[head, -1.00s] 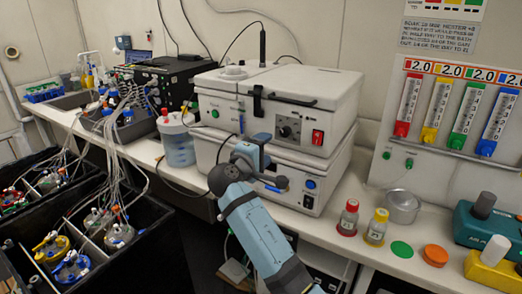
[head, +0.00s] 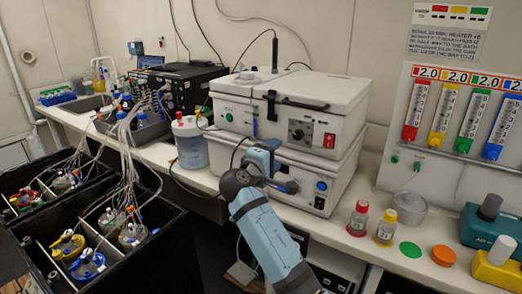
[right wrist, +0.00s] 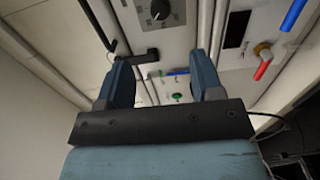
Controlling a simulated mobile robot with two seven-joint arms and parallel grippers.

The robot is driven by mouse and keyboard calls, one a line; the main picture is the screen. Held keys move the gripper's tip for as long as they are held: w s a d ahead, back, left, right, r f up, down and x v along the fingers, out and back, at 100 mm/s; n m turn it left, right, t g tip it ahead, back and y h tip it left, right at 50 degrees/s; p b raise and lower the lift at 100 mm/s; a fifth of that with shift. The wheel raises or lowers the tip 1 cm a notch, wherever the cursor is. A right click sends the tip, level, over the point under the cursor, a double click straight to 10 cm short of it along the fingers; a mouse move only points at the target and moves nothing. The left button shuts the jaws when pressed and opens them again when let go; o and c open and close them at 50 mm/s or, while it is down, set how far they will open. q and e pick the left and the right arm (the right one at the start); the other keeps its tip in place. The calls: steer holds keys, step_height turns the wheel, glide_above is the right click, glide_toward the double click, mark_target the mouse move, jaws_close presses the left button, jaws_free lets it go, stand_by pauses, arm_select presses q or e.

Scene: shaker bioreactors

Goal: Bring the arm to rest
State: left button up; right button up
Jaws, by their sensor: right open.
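My right arm (head: 268,235) is blue-grey and reaches up from the bottom of the head view. Its gripper (head: 262,155) is in front of the stacked white shaker units (head: 290,110). In the right wrist view the two fingers (right wrist: 165,85) are apart with nothing between them. Beyond them a white unit front with a black knob (right wrist: 153,12) shows. I cannot tell from these views whether the gripper touches the unit. My left gripper is not in view.
On the bench (head: 330,225), a red-capped bottle (head: 358,220), a yellow-capped bottle (head: 385,228), a metal pot (head: 410,207) and green (head: 410,249) and orange (head: 443,255) lids sit right of my arm. Black bins (head: 175,245) with tubed vessels stand left. A clear jar (head: 190,145) stands beside the units.

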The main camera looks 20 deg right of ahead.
steer(key=s+a+f+y+p, duration=0.1)
steer(key=s+f+y+p, duration=0.1)
steer(key=s+f+y, duration=0.45)
steer(key=s+a+f+n+y+p, duration=0.1)
steer(key=s+f+p, duration=0.15)
steer(key=f, duration=0.75)
steer(key=s+a+f+y+p, duration=0.1)
steer(key=s+f+y, duration=0.2)
steer(key=s+f, duration=0.35)
steer(key=s+a+f+m+y+p, duration=0.1)
steer(key=s+f+m+y+p, duration=0.1)
steer(key=s, duration=0.9)
steer(key=s+a+f+m+y+p, duration=0.1)
steer(key=s+f+m+y, duration=0.2)
steer(key=s, duration=0.9)
steer(key=shift+s+a+f+m+y+p, duration=0.15)
steer(key=shift+a+f+m+y+p, duration=0.25)
steer(key=shift+f+y, duration=0.45)
steer(key=c, duration=0.3)
steer(key=shift+d, duration=0.1)
